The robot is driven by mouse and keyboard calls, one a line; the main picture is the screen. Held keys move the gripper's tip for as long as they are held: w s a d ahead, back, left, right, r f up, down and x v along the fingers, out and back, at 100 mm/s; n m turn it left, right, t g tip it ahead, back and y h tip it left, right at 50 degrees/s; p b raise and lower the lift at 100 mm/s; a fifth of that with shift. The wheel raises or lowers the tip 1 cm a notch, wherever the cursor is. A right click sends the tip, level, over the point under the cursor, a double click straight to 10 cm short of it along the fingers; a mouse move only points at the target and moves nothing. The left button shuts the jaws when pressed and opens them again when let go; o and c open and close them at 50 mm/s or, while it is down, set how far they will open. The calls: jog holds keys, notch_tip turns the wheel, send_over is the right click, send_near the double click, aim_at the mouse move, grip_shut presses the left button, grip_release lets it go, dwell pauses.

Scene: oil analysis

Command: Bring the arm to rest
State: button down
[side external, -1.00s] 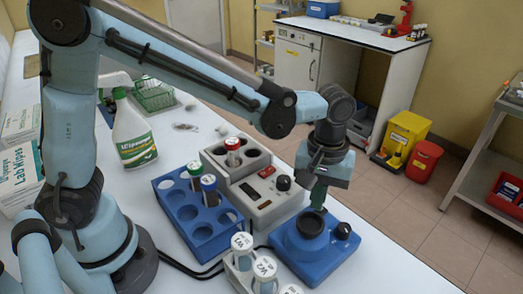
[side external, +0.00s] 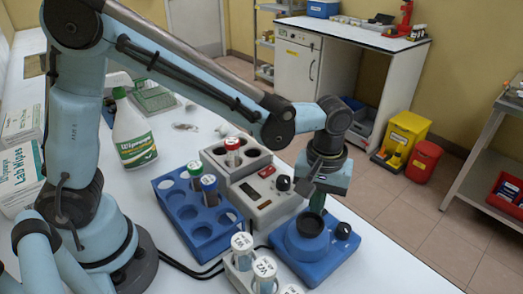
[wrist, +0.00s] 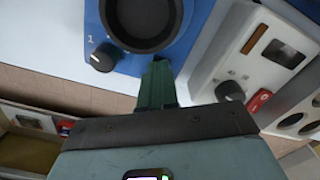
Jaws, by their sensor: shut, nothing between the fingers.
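My gripper (side external: 318,203) is shut and empty. It points down just above the blue device with a round black cup (side external: 308,224) in the side view. In the wrist view my gripper's green fingers (wrist: 157,72) are together beside the cup of the blue device (wrist: 180,50), with its black knob to the left. I cannot tell whether the fingertips touch the device.
A grey heater block (side external: 262,205) with a red-capped vial (side external: 232,150) stands left of my gripper. A blue rack (side external: 187,217) with capped vials and a holder of white-capped vials (side external: 243,270) are near. A spray bottle (side external: 133,140) stands farther back.

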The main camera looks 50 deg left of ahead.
jog(key=s+a+r, duration=0.1)
jog(key=a+r, duration=0.1)
jog(key=r, duration=0.6)
jog(key=s+a+r, duration=0.1)
jog(key=a+r, duration=0.2)
jog(key=r, duration=0.4)
jog(key=shift+s+r, duration=0.15)
jog(key=shift+r, duration=0.2)
jog(key=shift+a, duration=0.1)
jog(key=w+d+f+m, duration=0.1)
jog(key=w+d+m, duration=0.1)
jog(key=m, duration=1)
jog(key=w+d+f+m+g, duration=0.1)
jog(key=w+d+m, duration=0.1)
jog(key=m, duration=1)
jog(key=shift+w+d, duration=0.2)
jog(key=shift+d, duration=0.3)
jog(key=shift+f, duration=0.15)
jog(key=f, duration=0.4)
jog(key=s+f, duration=0.1)
jog(key=f, duration=0.9)
jog(key=shift+s, duration=0.35)
jog(key=shift+r, duration=0.1)
